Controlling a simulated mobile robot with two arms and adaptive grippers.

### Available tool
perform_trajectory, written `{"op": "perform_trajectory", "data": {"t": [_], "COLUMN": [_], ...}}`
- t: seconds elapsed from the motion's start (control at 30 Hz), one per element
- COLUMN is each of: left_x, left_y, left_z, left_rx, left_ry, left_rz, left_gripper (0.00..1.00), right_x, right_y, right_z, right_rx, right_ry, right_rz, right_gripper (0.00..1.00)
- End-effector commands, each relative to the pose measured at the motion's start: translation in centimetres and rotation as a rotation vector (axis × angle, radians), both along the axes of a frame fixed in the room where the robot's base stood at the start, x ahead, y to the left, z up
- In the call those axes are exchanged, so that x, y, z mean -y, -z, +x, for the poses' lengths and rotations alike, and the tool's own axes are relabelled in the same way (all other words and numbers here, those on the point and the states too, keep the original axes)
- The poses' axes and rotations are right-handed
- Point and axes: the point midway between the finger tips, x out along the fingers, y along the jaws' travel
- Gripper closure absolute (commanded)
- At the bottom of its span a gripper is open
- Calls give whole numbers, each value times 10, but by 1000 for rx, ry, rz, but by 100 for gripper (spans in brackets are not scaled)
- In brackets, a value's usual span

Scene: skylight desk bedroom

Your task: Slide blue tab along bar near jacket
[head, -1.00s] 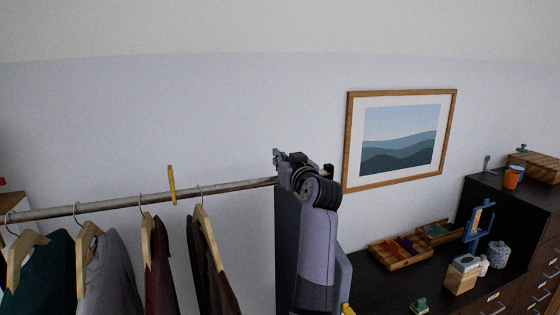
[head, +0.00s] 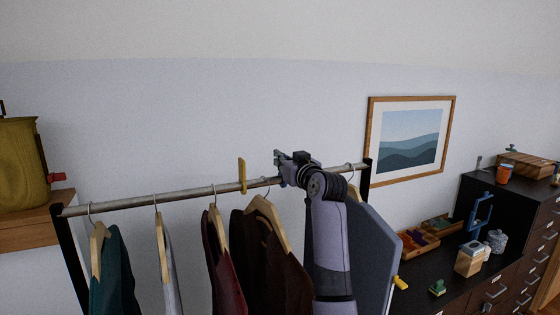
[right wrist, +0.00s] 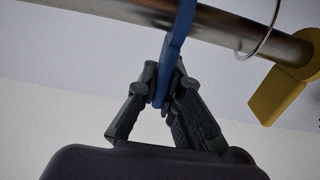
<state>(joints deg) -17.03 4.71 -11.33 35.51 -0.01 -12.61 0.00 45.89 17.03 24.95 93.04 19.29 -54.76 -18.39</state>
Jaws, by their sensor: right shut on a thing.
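My right gripper (head: 281,167) is at the rack's metal bar (head: 190,193), above the dark brown garments. In the right wrist view its fingers (right wrist: 165,88) are shut on the lower part of a blue tab (right wrist: 180,38), which hangs at the bar (right wrist: 130,10). The tab is mostly hidden in the head view. A yellow tab (head: 242,177) is on the bar to the left of my gripper; it also shows in the right wrist view (right wrist: 276,97). The brown garment (head: 292,275) hangs below on a wooden hanger; I cannot tell which garment is the jacket. My left gripper is out of view.
A hanger hook (right wrist: 262,35) loops over the bar between the blue and yellow tabs. Teal (head: 112,270), grey (head: 170,280) and maroon (head: 225,275) garments hang further left. Black posts stand at both bar ends. A framed picture (head: 412,138) hangs behind at right.

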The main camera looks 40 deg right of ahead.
Motion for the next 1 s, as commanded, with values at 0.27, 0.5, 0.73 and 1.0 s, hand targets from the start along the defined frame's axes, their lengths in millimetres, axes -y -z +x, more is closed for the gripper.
{"op": "perform_trajectory", "data": {"t": [0.27, 0.5, 0.73, 1.0], "left_x": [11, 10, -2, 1], "left_y": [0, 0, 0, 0], "left_z": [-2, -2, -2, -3], "left_rx": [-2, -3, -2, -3], "left_ry": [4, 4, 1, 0], "left_rz": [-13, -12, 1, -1], "left_gripper": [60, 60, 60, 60], "right_x": [1, 1, 1, -1], "right_y": [-3, -3, -3, -3], "right_z": [-1, -1, -1, -10], "right_rx": [5, 4, 4, 6], "right_ry": [3, 2, 2, 3], "right_rz": [-5, -4, -4, -5], "right_gripper": [91, 75, 72, 72]}}
